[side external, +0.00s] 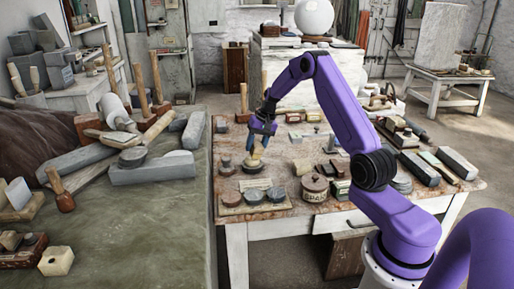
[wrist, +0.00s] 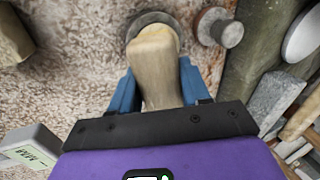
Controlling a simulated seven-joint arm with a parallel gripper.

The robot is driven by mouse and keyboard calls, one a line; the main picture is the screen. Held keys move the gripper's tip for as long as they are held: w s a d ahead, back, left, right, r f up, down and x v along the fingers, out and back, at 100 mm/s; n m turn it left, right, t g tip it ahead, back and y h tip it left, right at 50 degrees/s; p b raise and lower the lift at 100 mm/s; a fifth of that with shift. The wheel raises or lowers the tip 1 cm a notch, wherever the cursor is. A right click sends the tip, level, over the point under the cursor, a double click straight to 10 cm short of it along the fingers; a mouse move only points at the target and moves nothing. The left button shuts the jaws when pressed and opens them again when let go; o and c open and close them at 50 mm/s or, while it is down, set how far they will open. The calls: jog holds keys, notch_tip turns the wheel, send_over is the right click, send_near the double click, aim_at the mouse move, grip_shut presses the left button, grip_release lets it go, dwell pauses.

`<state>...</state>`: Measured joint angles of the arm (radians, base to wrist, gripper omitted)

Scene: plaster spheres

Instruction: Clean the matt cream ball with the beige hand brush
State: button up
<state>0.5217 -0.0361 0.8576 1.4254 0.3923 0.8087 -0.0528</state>
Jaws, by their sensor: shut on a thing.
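My gripper (side external: 257,142) has its blue fingers pointing down over the worktable. It is shut on the beige hand brush (side external: 259,153), which also shows between the fingers in the wrist view (wrist: 158,80). The brush's far end is over a dark grey round piece on the tabletop, with a yellowish edge showing there. I cannot tell whether that edge is bristles or something under the brush, nor whether they touch. A large smooth pale ball (side external: 314,17) stands at the back of the room; its exact tint is unclear. No other ball is clear.
The worktable (side external: 285,222) holds round grey discs, a lidded pot (side external: 315,187) and several stone blocks (side external: 457,163) to the right. A grey-green bench with mallets and blocks is at the left. A small grey spool-shaped piece (wrist: 228,33) is near the brush.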

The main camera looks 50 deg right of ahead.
aim_at(259, 146)
jog(key=shift+w+d, duration=0.35)
jog(key=shift+w, duration=0.05)
jog(key=shift+s+a, duration=1.45)
jog(key=shift+s, duration=0.25)
jog(key=shift+d, duration=0.1)
jog(key=shift+w+d+r, duration=0.7)
jog(key=shift+d, duration=0.1)
jog(key=shift+r, duration=0.1)
jog(key=shift+v, duration=1.15)
jog(key=v, duration=0.4)
